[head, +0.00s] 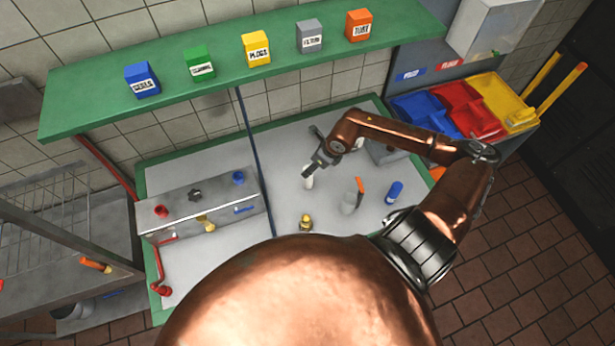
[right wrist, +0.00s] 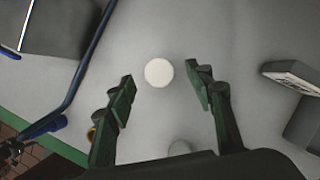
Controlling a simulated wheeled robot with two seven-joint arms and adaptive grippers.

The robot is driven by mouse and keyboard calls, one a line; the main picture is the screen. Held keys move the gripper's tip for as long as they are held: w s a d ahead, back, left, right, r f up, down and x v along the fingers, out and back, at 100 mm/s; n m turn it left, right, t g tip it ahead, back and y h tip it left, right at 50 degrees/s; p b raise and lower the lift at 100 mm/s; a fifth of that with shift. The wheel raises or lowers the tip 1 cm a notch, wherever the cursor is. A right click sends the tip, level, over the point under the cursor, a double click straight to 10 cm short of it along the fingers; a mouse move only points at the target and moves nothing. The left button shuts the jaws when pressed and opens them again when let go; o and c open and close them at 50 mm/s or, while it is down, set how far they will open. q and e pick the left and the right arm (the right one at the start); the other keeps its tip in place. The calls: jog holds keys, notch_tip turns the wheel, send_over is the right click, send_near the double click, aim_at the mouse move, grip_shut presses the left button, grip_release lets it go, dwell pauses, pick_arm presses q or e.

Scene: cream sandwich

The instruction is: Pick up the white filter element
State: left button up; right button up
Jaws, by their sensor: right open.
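The white filter element (head: 309,182) stands on the grey worktop, directly below my right gripper (head: 317,164). In the right wrist view, the filter element (right wrist: 158,73) shows from above as a round white disc. The fingers of my right gripper (right wrist: 161,80) are apart on either side of it in the picture, with visible gaps and no contact. The right gripper is open and empty. I cannot tell the exact height of the fingertips over the filter element. My left gripper is not in view.
A grey cylinder (head: 348,204), an orange-topped item (head: 360,186), a blue cylinder (head: 394,192) and a brass fitting (head: 306,221) stand nearby. A grey metal box with valves (head: 200,205) is at left. A green shelf (head: 230,75) with several coloured boxes spans the back.

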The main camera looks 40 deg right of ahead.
aim_at(308, 178)
jog(key=p+x, duration=0.1)
jog(key=x, duration=0.2)
jog(key=shift+f, duration=0.35)
jog(key=shift+w+a+f, duration=0.1)
jog(key=shift+f, duration=0.25)
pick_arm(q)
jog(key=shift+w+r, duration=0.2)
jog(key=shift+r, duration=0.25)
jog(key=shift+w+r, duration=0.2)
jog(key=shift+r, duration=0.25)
pick_arm(e)
grip_shut()
